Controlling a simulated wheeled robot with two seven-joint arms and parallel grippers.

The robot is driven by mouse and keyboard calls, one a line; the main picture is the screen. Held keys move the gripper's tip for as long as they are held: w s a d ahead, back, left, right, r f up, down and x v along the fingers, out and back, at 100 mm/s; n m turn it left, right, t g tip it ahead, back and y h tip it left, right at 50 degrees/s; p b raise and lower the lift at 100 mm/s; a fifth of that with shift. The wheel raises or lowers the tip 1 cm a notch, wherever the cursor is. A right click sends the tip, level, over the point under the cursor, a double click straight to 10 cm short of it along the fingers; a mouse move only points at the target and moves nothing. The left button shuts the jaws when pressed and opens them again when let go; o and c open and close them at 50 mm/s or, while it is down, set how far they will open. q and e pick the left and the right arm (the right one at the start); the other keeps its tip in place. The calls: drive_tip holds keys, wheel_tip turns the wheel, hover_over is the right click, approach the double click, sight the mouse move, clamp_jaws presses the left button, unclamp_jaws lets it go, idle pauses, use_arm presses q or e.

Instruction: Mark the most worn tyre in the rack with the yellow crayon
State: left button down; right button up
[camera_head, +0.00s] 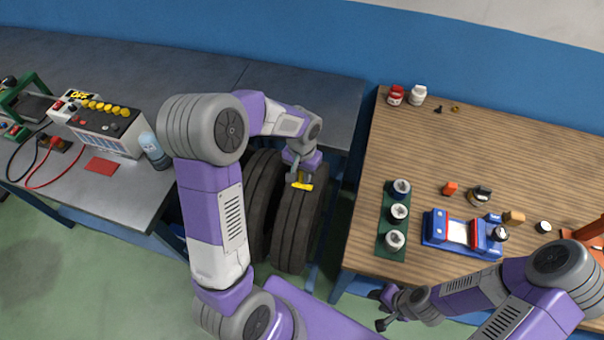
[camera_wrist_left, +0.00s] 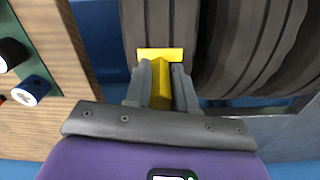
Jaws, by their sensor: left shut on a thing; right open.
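My left gripper (camera_head: 301,180) is shut on the yellow crayon (camera_head: 302,185), over the tread of the right-hand dark tyre (camera_head: 297,232). In the left wrist view the crayon (camera_wrist_left: 161,88) stands between the fingers (camera_wrist_left: 161,80). A yellow crossbar at its far end lies against or just above the tread (camera_wrist_left: 160,22); I cannot tell whether it is crayon or a mark. Another tyre (camera_head: 262,190) stands to the left, partly hidden by my arm; its grooved tread fills the wrist view's upper right (camera_wrist_left: 250,45). My right gripper (camera_head: 381,308) is open and empty, low by the wooden table's front edge.
The tyres stand between a grey bench (camera_head: 110,205) and a wooden table (camera_head: 400,160). The table carries a green holder (camera_head: 384,245) with several rollers, a blue device (camera_head: 432,232) and small parts. A tester (camera_head: 110,130) and a bottle (camera_head: 150,145) stand on the bench.

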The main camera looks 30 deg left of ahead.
use_arm(q)
drive_tip(key=shift+r+p, duration=1.65)
drive_tip(key=shift+r, duration=0.9)
drive_tip(key=shift+f, duration=0.1)
